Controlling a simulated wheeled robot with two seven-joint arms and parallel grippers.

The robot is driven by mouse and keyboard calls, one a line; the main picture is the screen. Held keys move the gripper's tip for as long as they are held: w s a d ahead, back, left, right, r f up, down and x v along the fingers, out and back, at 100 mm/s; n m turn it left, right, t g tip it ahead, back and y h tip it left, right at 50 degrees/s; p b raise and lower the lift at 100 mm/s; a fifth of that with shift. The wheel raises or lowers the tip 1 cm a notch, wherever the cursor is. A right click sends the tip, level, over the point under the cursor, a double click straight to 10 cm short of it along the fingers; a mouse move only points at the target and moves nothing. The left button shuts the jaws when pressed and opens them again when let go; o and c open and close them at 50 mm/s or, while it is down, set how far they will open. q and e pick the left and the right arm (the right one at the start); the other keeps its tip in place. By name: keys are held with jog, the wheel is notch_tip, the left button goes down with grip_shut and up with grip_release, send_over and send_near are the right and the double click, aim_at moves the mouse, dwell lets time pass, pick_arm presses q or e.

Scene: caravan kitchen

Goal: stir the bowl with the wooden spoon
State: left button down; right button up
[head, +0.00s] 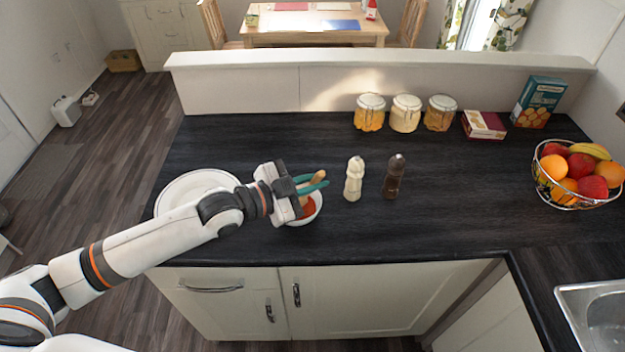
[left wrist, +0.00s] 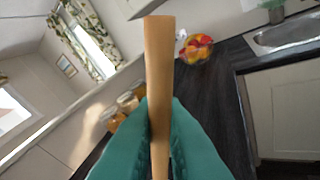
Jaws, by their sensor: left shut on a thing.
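The white bowl (head: 316,213) stands on the dark worktop with something red in it. My left gripper (head: 314,184) is over the bowl and hides part of it. Its teal fingers are shut on the wooden spoon (head: 320,175). In the left wrist view the spoon (left wrist: 159,80) stands up between the teal fingers (left wrist: 160,135). The spoon's lower end is hidden, so I cannot tell whether it touches the contents. My right gripper is not in view.
A white plate (head: 181,190) lies left of the bowl, partly under my left arm. A cream mill (head: 353,179) and a dark mill (head: 394,177) stand to the right. Jars (head: 405,114) and boxes line the back. A fruit basket (head: 578,176) and sink (head: 600,305) are at right.

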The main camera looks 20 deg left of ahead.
pick_arm(q)
jog(key=shift+w+r+p, duration=0.15)
jog(key=shift+r+p, duration=0.3)
jog(key=shift+r, duration=0.3)
notch_tip(320, 180, up, 4)
jog(key=p, duration=0.3)
jog(key=shift+r+p, duration=0.1)
jog(key=shift+p, duration=0.2)
jog(key=shift+r, duration=1.25)
